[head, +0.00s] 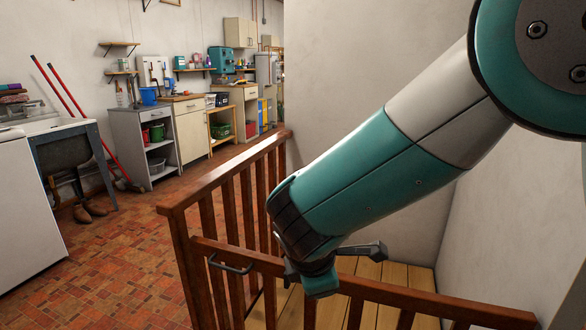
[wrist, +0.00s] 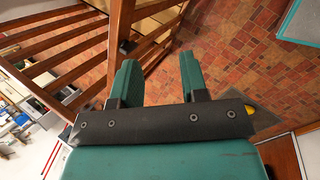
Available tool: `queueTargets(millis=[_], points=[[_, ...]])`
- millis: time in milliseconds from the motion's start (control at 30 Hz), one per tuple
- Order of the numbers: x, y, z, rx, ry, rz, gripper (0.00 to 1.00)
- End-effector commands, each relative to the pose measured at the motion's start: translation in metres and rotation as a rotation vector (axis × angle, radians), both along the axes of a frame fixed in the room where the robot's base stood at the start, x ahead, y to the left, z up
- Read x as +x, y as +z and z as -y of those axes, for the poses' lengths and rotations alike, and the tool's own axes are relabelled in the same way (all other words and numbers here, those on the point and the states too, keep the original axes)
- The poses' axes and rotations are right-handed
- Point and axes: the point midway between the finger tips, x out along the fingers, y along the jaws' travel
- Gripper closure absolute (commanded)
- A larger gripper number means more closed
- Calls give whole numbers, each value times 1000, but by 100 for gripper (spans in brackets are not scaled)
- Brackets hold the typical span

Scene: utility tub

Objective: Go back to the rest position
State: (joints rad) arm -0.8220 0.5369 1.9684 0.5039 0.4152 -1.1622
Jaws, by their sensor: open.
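My gripper (head: 330,268) is at the end of my teal and grey arm, which reaches in from the upper right of the head view. It hangs low by the brown wooden railing (head: 225,185), in front of part of its rails. In the wrist view my gripper (wrist: 160,72) shows two teal fingers standing apart with nothing between them. A wooden post and rails (wrist: 122,40) lie just beyond the left finger; I cannot tell whether anything touches.
A dark metal handle (head: 230,265) sits on the railing. Light wooden boards (head: 395,275) lie behind it, beside a pale wall (head: 350,80). Open brick-patterned floor (head: 110,260) spreads left. A white appliance (head: 25,215), a grey tub (head: 65,150) and cabinets (head: 190,130) stand along the left wall.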

Motion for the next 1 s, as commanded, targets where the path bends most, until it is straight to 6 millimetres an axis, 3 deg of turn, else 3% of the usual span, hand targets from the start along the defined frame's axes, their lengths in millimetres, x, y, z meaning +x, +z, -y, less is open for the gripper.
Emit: queueTargets(millis=[33, 200, 400, 633, 700, 1000], points=[[-10, 18, 21, 106, -115, -36, 60], [-72, 61, 68, 415, -489, -199, 60], [-145, 93, 94, 619, -788, -348, 60], [-216, 113, 105, 749, -1030, -480, 60], [-219, 137, 103, 748, -1040, -490, 60], [-218, 211, 102, 746, -1035, -490, 60]])
